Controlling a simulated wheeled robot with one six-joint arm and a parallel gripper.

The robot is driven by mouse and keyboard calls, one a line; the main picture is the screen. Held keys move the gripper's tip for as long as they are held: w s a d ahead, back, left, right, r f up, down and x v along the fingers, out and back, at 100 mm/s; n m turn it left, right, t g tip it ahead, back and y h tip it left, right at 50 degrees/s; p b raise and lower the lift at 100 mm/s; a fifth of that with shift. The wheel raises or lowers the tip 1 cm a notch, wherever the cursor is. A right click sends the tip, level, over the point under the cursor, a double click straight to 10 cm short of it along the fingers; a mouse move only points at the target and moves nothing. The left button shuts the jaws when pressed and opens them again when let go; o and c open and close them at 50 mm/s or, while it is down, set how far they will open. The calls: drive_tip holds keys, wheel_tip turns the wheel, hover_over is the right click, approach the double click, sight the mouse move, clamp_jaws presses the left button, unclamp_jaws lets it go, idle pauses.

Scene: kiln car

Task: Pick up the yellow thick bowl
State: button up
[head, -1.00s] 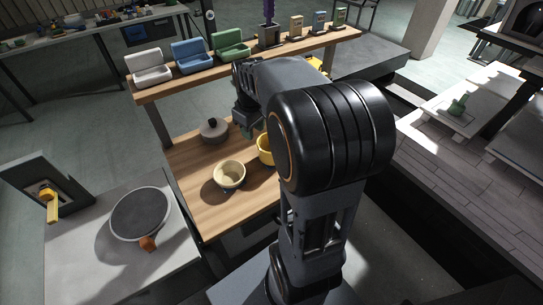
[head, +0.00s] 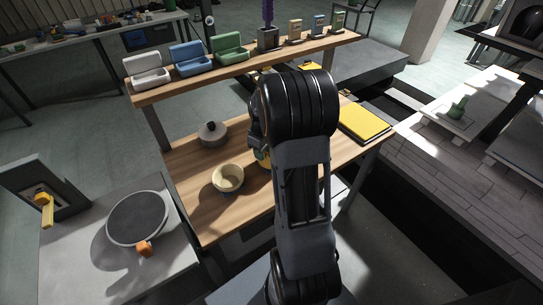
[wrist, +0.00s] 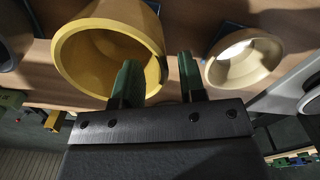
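The yellow thick bowl (wrist: 100,62) fills the upper left of the wrist view, its open mouth facing the camera. The gripper itself is hidden in the head view.
A cream bowl (head: 228,178) stands left of the yellow one; it also shows in the wrist view (wrist: 243,60). A raised shelf (head: 200,78) with open boxes runs along the back. A yellow-topped slab (head: 365,122) lies at right.

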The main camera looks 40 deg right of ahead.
sight(264, 165)
drive_tip(key=shift+f, duration=2.4)
clamp_jaws()
drive_tip(key=shift+r, duration=0.1)
